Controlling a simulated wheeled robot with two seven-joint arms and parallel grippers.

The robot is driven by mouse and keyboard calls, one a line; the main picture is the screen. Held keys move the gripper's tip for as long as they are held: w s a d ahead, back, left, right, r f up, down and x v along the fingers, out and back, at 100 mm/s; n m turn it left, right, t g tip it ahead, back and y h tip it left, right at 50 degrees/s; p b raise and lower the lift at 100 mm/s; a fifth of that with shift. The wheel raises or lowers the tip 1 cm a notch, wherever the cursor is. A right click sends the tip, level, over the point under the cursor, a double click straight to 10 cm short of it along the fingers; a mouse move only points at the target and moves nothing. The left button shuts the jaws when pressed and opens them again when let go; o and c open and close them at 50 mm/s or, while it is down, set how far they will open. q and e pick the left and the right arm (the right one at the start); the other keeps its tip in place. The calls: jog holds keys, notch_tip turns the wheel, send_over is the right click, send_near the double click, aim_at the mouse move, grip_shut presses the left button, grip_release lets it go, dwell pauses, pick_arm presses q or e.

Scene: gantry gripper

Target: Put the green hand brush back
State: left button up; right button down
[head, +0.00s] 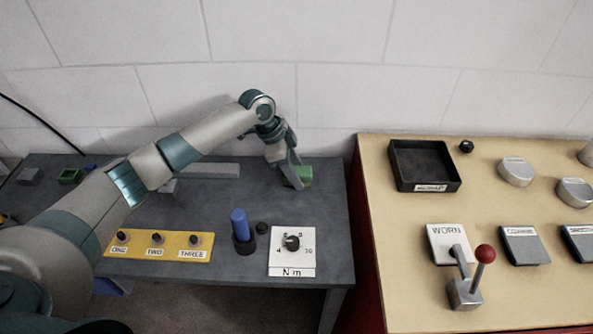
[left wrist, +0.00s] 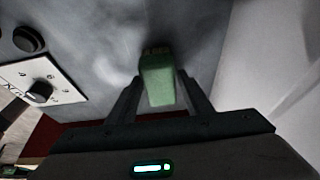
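The green hand brush (head: 304,174) is at the back right of the grey table, near the wall. My left gripper (head: 294,181) points down at it, and one finger hides part of it. In the left wrist view the brush (left wrist: 160,82) lies between my two fingers (left wrist: 160,88), which appear to meet its sides. The gripper looks shut on it. Whether the brush still touches the table is hard to tell. My right gripper is not in view.
The grey table holds a yellow switch panel (head: 184,254), a blue cylinder in a dark cup (head: 239,226), a black knob (head: 262,228) and a white dial plate (head: 292,262). A beige table (head: 400,292) with a black tray (head: 424,187) and a red-knobbed lever (head: 484,255) stands right.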

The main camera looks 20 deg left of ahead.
pick_arm(q)
jog(key=shift+o, duration=0.2)
jog(key=shift+r, duration=0.15)
jog(key=b+v, duration=0.3)
jog(key=v, duration=0.9)
jog(key=shift+r, duration=0.1)
dwell(0.4)
